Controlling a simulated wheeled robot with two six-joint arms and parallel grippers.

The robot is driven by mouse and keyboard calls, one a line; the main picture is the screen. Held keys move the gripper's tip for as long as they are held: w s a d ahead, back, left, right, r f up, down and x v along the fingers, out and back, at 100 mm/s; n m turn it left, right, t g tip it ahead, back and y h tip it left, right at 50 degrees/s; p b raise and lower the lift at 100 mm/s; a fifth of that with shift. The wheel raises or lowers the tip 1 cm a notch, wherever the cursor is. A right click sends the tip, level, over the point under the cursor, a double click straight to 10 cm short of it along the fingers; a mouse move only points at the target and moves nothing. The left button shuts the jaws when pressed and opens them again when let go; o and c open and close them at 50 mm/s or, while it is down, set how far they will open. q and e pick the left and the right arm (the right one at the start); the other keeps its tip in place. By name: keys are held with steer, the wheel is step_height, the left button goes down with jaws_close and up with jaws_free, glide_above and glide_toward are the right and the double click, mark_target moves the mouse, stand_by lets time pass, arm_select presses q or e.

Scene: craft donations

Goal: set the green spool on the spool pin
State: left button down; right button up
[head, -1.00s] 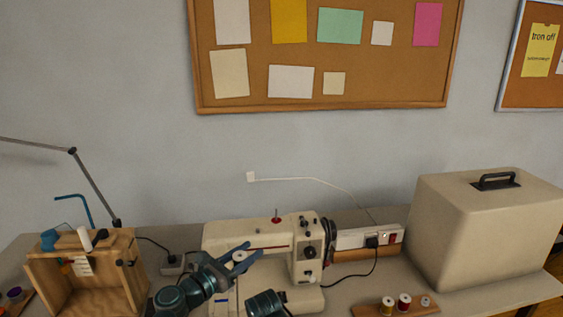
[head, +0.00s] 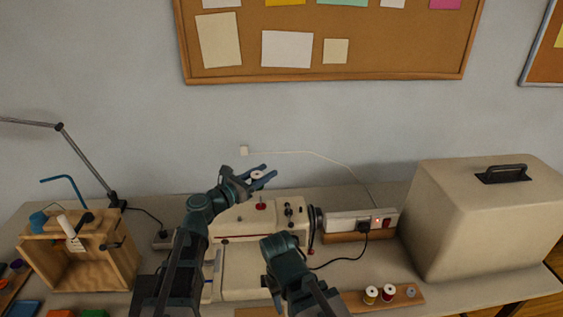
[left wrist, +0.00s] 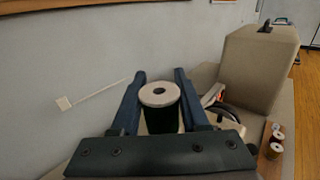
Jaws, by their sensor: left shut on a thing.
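The green spool (left wrist: 160,96) is upright between the fingers of my left gripper (head: 268,172), its pale top flange and centre hole showing in the left wrist view; its sides look very dark there. The spool (head: 257,175) shows in the head view mostly as a pale top. My left gripper is shut on it and holds it in the air near the sewing machine's top. The spool pin, with its red base (head: 261,206), stands on the sewing machine (head: 245,213), below the held spool in the picture. My right arm is in front of the machine; its fingers cannot be made out.
A wooden rack (head: 125,262) stands at the left, a lamp (head: 88,160) behind it. A power strip (head: 345,222) and a large beige cover (head: 485,215) are at the right. A wooden strip (head: 345,300) with several spools lies in front.

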arm_select(q)
steer(key=shift+w+d, duration=0.2)
steer(key=shift+d, duration=0.05)
step_height(320, 180, down, 6)
steer(key=b, duration=0.6)
steer(key=shift+r, duration=0.1)
arm_select(e)
steer(key=f, duration=0.6)
steer(key=shift+w+d, duration=0.25)
steer(key=shift+d, duration=0.05)
arm_select(q)
steer(key=shift+f, duration=0.2)
arm_select(e)
steer(key=shift+f, duration=0.15)
arm_select(q)
steer(key=shift+f+b, duration=0.4)
steer(key=shift+b, duration=0.2)
steer(key=shift+s+f, duration=0.1)
arm_select(e)
steer(key=shift+s+f, duration=0.1)
steer(key=shift+f, duration=0.4)
